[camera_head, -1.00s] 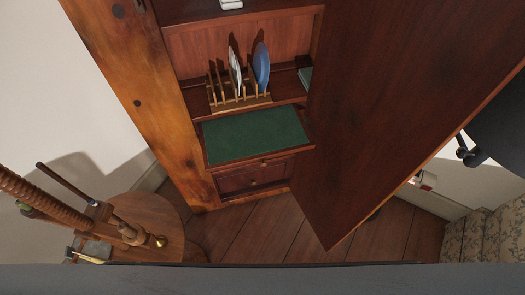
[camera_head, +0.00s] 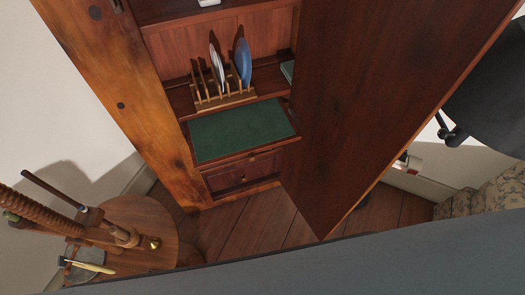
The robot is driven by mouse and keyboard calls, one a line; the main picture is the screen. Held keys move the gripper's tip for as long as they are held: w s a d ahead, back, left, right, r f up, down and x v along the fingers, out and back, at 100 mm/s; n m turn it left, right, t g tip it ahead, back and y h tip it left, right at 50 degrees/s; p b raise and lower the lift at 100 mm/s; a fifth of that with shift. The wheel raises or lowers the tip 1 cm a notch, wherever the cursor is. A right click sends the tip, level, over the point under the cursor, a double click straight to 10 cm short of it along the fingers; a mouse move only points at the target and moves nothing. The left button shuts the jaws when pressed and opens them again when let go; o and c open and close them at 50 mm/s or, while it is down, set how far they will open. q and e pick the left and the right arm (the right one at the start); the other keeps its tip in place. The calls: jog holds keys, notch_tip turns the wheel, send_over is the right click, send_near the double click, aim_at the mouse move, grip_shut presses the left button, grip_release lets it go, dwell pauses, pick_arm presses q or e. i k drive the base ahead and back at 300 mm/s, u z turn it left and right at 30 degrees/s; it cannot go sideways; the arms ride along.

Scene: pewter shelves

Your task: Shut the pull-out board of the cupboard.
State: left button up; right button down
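The pull-out board (camera_head: 240,130) with its green top is slid out of the cupboard (camera_head: 150,110), above a small drawer (camera_head: 240,172) that looks shut. A small knob shows on the board's front edge. The cupboard door (camera_head: 370,100) stands open on the right side, beside the board. Neither of my grippers is in the head view, so I cannot see whether they are open or shut.
A wooden rack (camera_head: 224,97) with a white plate (camera_head: 217,66) and a blue plate (camera_head: 243,62) stands on the shelf above the board. A round wooden table (camera_head: 150,215) is at the lower left. A patterned seat (camera_head: 490,195) is at the right.

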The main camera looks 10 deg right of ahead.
aim_at(219, 138)
jog(key=u, duration=0.9)
jog(key=k, duration=0.7)
jog(key=z, duration=0.4)
jog(key=i, duration=0.35)
jog(key=u, duration=0.05)
